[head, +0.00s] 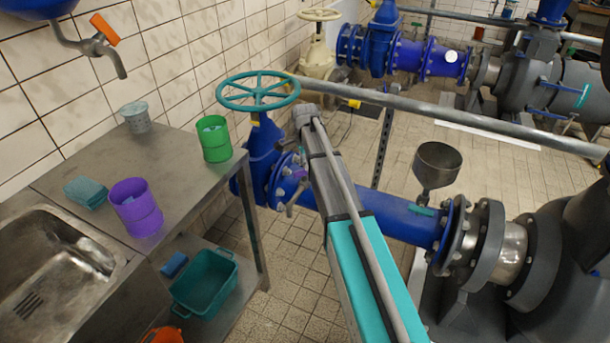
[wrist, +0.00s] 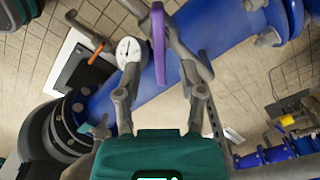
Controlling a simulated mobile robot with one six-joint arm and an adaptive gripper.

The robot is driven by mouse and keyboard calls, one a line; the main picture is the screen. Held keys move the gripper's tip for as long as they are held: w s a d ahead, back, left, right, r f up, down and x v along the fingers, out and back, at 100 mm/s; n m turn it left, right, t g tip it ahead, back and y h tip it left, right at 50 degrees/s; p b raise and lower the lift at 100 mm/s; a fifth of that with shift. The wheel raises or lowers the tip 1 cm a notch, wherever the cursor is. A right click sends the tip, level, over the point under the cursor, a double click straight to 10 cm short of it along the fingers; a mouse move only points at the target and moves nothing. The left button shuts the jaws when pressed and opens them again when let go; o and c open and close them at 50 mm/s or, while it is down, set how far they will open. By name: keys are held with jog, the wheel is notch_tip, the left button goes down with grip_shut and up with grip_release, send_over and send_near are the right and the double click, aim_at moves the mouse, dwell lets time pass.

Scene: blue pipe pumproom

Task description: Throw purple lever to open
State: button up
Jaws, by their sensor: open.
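The purple lever (wrist: 158,45) is a long flat bar in the wrist view. It runs from the top edge down toward my gripper, and its lower end lies between the two fingers. My gripper (wrist: 161,72) is open, with one finger on each side of the lever. I cannot tell whether either finger touches it. A blue pipe (wrist: 225,25) passes behind the lever. In the head view, a small purple piece beside the blue valve (head: 262,140) may be the lever; my arm covers much of that area.
A white-faced gauge (wrist: 129,49) and an orange-ended handle (wrist: 101,52) are near the left finger in the wrist view. In the head view, a teal handwheel (head: 258,103) tops the valve. A metal counter (head: 185,168) with a green cup (head: 214,140) stands left; a grey rail crosses behind.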

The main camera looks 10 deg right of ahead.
aim_at(305, 173)
jog(key=shift+f+b, duration=1.55)
jog(key=shift+f, duration=0.35)
grip_shut()
